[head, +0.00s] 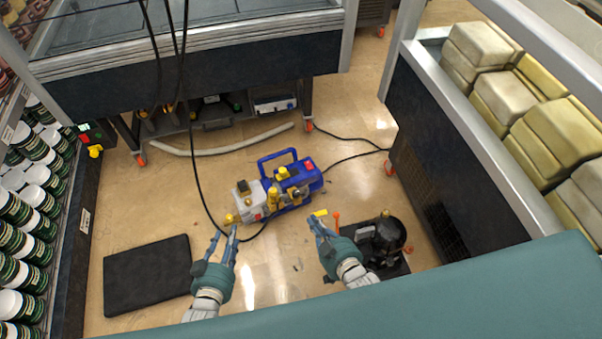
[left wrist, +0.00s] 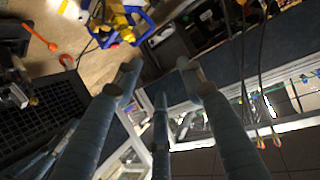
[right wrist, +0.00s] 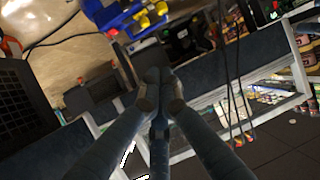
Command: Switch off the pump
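The blue pump (head: 298,182) with yellow fittings and a grey motor end stands on the floor at the middle of the head view. A red switch-like part (head: 309,165) is on its right end. The pump also shows at the top of the left wrist view (left wrist: 135,30) and the right wrist view (right wrist: 110,14). My left gripper (head: 225,237) is open and empty, in front of the pump's left end. My right gripper (head: 316,222) has its fingertips together with nothing visible between them, in front of the pump's right end. Neither visibly touches the pump.
A black compressor (head: 382,240) stands right of my right gripper. A black mat (head: 148,275) lies at left. Wheeled carts (head: 215,65) stand behind, and a cart with stacked blocks (head: 440,150) is at right. Black cables cross the floor near the pump.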

